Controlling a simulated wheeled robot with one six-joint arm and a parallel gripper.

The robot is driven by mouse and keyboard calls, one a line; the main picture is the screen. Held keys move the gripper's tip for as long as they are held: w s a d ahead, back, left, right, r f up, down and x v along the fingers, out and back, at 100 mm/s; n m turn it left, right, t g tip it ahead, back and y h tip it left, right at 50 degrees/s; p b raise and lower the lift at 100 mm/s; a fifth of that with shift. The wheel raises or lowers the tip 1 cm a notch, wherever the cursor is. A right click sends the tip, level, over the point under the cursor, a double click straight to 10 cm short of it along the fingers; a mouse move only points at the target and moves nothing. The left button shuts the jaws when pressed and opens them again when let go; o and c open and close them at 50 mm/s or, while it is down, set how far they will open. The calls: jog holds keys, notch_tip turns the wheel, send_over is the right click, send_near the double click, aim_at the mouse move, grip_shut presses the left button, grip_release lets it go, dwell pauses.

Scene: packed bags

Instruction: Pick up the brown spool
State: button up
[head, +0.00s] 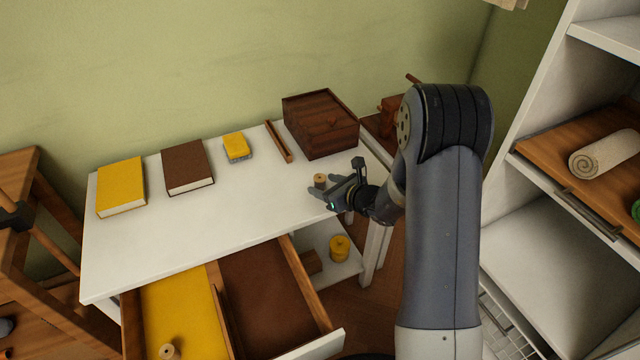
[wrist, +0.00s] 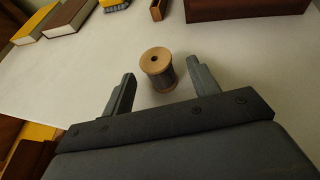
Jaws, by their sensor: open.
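The brown spool (head: 320,181) stands upright on the white table, near its front right part. In the wrist view the spool (wrist: 158,70) has pale wooden ends, a dark hole in the top and dark brown thread. My gripper (head: 324,190) is open and low over the table. In the wrist view my gripper's fingers (wrist: 161,72) lie on either side of the spool, with a visible gap on each side. The spool is between the fingertips and not gripped.
The white table (head: 240,205) also holds a yellow book (head: 121,187), a brown book (head: 187,166), a yellow block-like item (head: 236,146), a brown bar (head: 278,142) and a dark wooden box (head: 320,124). Another spool (head: 168,351) is in the open drawer's yellow compartment (head: 180,310).

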aim_at(324, 184)
jog(key=shift+x, duration=1.55)
jog(key=shift+r, duration=0.1)
jog(key=shift+c, duration=0.3)
jog(key=c, duration=1)
